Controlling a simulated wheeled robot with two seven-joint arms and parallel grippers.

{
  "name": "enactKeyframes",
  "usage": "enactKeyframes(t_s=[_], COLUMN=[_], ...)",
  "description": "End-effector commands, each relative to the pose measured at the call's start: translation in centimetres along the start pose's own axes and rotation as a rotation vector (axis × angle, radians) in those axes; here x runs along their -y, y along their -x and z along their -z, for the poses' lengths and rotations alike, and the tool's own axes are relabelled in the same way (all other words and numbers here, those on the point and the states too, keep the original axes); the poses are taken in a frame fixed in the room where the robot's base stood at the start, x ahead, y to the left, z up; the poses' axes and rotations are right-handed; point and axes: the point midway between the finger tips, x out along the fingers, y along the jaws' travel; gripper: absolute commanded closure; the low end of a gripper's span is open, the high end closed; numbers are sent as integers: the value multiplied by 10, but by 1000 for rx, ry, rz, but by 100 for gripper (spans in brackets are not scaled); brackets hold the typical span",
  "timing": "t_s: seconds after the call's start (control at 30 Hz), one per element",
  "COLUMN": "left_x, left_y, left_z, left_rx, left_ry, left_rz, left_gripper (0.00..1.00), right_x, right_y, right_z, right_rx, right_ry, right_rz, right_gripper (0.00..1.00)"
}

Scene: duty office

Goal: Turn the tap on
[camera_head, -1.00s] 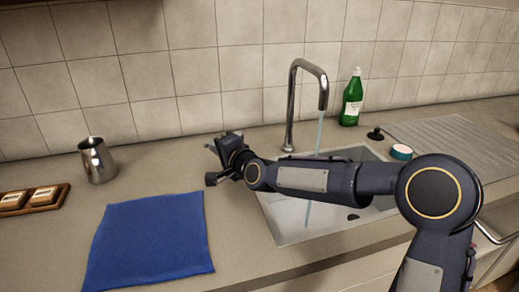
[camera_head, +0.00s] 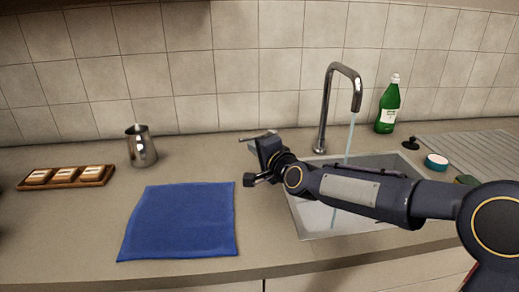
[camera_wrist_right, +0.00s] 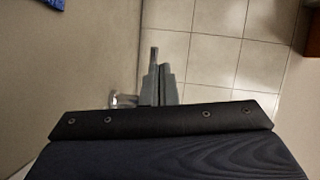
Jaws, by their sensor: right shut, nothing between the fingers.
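The chrome tap (camera_head: 325,105) stands at the back of the sink (camera_head: 313,220), with its spout bent to the right. A thin bluish stream of water (camera_head: 350,135) runs from the spout into the basin. My right gripper (camera_head: 260,136) is left of the tap base, over the counter, shut and empty. My right forearm hides part of the sink. I make out no tap handle. My left gripper is out of view.
A blue cloth (camera_head: 180,222) lies on the counter at front left. A metal jug (camera_head: 142,150) and a wooden tray (camera_head: 106,178) stand behind it. A green bottle (camera_head: 388,110), black plug (camera_head: 410,143), round tub (camera_head: 436,163) and drainboard (camera_head: 470,142) are at right.

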Motion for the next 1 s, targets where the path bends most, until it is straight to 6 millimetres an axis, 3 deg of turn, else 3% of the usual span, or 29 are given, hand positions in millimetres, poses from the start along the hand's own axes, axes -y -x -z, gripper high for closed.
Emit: enactKeyframes(t_s=[0.4,1.0], left_x=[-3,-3], left_y=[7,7], left_z=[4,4], left_rx=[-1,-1], left_ry=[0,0], left_rz=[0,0], left_gripper=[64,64], right_x=[13,13], right_y=[49,58], right_z=[-54,-63], right_rx=[2,-1], right_ry=[1,-1], right_rz=[1,0], right_gripper=[100,100])
